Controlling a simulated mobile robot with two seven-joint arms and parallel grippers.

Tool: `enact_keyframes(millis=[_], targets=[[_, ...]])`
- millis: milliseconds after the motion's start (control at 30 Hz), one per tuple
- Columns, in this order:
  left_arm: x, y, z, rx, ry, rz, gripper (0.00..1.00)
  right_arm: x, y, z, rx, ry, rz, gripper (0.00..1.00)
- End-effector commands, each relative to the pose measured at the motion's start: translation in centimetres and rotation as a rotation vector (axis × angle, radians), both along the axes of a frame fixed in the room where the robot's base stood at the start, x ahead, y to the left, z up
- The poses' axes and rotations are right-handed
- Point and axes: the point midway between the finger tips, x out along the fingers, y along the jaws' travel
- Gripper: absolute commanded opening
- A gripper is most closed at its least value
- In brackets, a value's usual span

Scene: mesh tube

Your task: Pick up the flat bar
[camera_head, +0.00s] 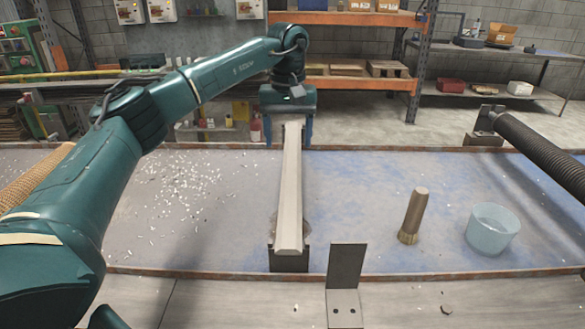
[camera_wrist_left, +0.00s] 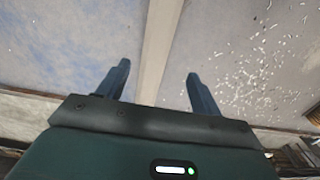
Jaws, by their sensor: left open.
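The flat bar (camera_head: 289,200) is long and pale grey. In the head view its near end rests on a dark bracket (camera_head: 289,262) at the table's front, and it runs straight back. My left gripper (camera_head: 288,140) is at the bar's far end, fingers pointing down, one on each side of it. In the left wrist view the open fingers (camera_wrist_left: 157,80) straddle the bar (camera_wrist_left: 155,45), with gaps visible on both sides. The support under the far end is hidden. My right gripper is not in view.
A brush (camera_head: 413,215) and a translucent tub (camera_head: 493,228) stand right of the bar. An upright metal bracket (camera_head: 346,275) stands at the front. A black ribbed tube (camera_head: 545,155) lies at right, a tan mesh tube (camera_head: 30,180) at left. White bits (camera_head: 175,195) litter the table's left.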

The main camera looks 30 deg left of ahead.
Motion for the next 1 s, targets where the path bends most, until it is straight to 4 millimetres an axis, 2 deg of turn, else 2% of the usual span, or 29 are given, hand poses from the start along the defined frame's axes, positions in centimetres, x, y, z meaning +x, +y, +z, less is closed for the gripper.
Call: enact_keyframes(millis=[267,533,833,1000], targets=[[0.2,-0.1,-2.2,0.0,0.001,0.001,0.65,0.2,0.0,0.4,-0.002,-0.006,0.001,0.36],[0.6,-0.4,-5.9,-0.001,-0.001,0.0,0.65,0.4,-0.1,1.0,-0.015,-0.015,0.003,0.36],[0.6,-0.4,-6.4,0.0,-0.001,0.0,0.65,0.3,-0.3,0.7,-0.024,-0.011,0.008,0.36],[0.6,-0.4,-6.3,0.0,-0.001,0.0,0.51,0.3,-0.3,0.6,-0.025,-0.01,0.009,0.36]])
